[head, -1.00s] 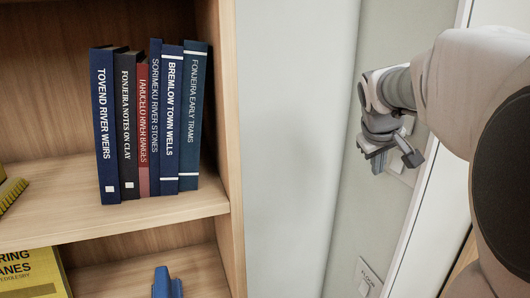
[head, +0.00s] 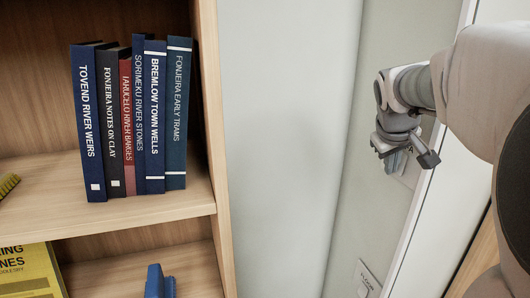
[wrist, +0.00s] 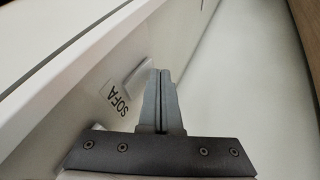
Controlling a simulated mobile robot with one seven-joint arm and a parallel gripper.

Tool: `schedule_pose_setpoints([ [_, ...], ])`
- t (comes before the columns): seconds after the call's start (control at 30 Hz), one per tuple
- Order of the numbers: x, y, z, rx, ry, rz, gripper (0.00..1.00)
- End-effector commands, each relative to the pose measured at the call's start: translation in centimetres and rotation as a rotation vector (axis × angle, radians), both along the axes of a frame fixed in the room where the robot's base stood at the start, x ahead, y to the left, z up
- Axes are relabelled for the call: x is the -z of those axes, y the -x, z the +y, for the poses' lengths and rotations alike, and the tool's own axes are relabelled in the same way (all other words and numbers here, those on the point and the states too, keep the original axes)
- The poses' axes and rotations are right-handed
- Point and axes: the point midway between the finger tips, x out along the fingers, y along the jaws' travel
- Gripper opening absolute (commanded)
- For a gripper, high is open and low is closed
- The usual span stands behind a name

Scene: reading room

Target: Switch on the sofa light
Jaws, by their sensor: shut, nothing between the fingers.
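My gripper (head: 397,160) is shut and empty, in front of the pale wall strip at the right of the head view. In the wrist view its two closed fingers (wrist: 161,73) point along the wall beside a switch. The label reading SOFA (wrist: 117,95) sits on the wall left of the fingers. A pale switch rocker (wrist: 137,74) shows just beyond the label, partly hidden by the fingertips. I cannot tell whether the fingertips touch it. In the head view the switch plate (head: 411,172) is mostly hidden behind my gripper.
Another switch plate (head: 367,279), apparently labelled FLOOR, is lower on the wall strip. A wooden bookcase (head: 206,120) with several upright books (head: 122,120) stands at the left. A white frame edge (head: 417,215) runs along the right of the strip.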

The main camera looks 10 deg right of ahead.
Motion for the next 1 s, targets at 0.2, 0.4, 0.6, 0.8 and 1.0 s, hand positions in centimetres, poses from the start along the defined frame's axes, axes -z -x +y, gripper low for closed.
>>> schedule_pose_setpoints([
  [0.2, 0.6, 0.0, -0.2, -0.001, 0.031, -0.004, 0.0],
  [0.4, 1.0, -0.1, -0.6, -0.001, 0.108, -0.014, 0.0],
  [0.6, 0.9, -0.1, -0.9, 0.002, 0.138, -0.019, 0.0],
  [0.8, 0.9, -0.1, -1.0, 0.004, 0.136, -0.016, 0.0],
  [1.0, 1.0, 0.0, -1.1, 0.005, 0.136, -0.014, 0.0],
])
